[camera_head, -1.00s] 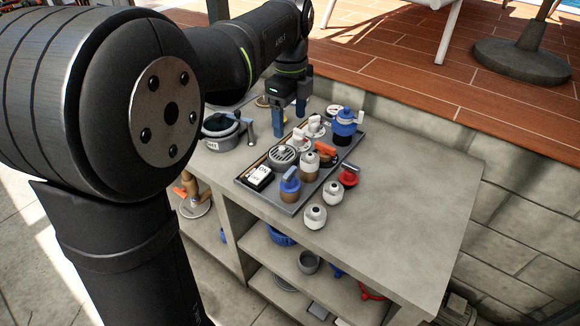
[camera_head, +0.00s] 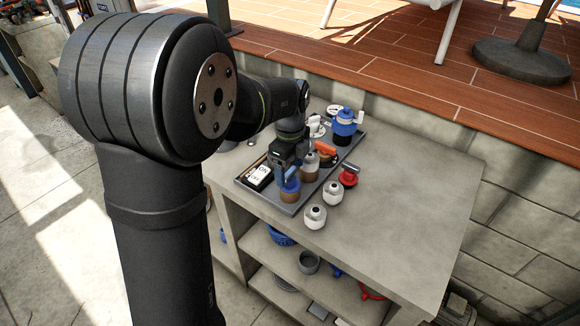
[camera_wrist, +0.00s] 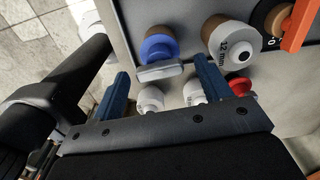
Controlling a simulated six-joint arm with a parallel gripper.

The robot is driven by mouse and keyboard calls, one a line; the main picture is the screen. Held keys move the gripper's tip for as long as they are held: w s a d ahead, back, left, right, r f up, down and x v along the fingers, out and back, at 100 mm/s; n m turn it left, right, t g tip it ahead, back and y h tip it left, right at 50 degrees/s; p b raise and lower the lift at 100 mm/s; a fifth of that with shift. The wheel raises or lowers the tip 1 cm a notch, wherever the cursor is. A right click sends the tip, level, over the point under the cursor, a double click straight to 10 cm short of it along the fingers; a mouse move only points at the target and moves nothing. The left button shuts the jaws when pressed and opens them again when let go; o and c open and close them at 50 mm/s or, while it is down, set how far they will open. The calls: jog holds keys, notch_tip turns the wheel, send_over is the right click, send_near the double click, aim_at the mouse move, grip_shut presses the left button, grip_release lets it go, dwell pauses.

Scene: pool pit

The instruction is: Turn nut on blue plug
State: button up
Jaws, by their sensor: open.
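The blue plug, a brown body with a blue nut-like top (camera_head: 290,186) and a grey bar, stands at the front left of the grey tray (camera_head: 247,184). In the wrist view, the blue top (camera_wrist: 158,46) and grey bar (camera_wrist: 160,72) lie between the two finger lines. My gripper (camera_head: 291,174) is open, its blue fingers pointing down close above the plug. In the wrist view, my gripper (camera_wrist: 161,68) has one finger on each side of the bar, with visible gaps. Whether the fingertips reach down to the nut's height is unclear.
A white-topped plug (camera_head: 309,165) stands right beside the blue one, marked 12 mm in the wrist view. Two white plugs (camera_head: 332,193) and a red valve (camera_head: 348,178) are nearby. A blue valve (camera_head: 345,122) stands at the back. The table's right side is clear.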

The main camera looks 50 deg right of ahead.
jog(key=c, duration=1)
jog(key=shift+n, duration=0.3)
